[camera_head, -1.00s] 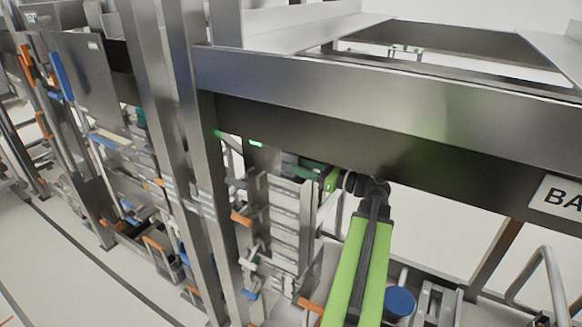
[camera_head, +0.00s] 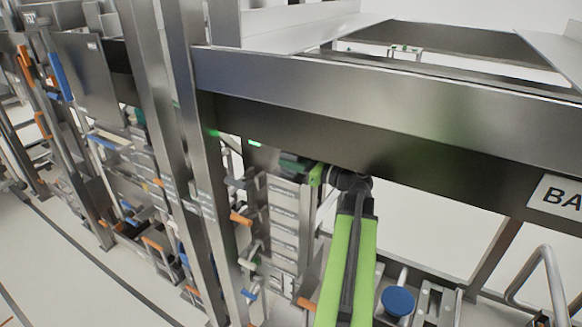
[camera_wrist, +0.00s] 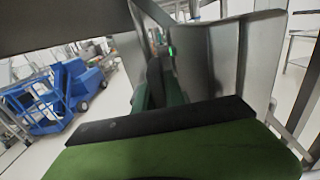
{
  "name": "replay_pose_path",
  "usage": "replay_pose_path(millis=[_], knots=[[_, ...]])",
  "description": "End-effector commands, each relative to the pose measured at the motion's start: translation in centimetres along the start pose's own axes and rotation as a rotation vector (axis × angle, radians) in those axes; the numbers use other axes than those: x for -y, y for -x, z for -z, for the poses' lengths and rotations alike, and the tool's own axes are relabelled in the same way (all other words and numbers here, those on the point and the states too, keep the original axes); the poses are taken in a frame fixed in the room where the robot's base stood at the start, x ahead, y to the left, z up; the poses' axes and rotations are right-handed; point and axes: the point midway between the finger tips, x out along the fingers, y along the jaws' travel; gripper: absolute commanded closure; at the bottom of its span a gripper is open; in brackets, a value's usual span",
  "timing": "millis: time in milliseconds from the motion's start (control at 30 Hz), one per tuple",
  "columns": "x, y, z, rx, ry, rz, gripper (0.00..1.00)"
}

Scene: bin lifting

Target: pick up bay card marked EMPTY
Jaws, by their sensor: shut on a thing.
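My gripper (camera_head: 292,163) is at the end of my green arm, just under the long metal beam and beside the upright posts in the head view. In the wrist view my gripper (camera_wrist: 158,88) reaches away past the dark bar, close to metal faces. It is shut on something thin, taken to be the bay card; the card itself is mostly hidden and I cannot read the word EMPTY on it.
A metal beam (camera_head: 380,110) crosses above the arm, with a white BA sign (camera_head: 560,198) at its right. Metal posts (camera_head: 205,170) stand close on the left. Stacked grey slats (camera_head: 284,222) hang below the gripper. A blue cart (camera_wrist: 58,97) stands on open floor.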

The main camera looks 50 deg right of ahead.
Motion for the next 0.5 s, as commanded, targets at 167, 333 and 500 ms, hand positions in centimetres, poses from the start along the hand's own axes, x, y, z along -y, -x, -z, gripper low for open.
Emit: replay_pose_path(millis=[167,333,500], knots=[[0.0,0.0,0.0,0.001,0.0,-0.001,1.0],[0.0,0.0,-0.1,0.001,0.0,-0.001,1.0],[-0.1,-0.1,-1.5,0.001,0.0,-0.001,1.0]])
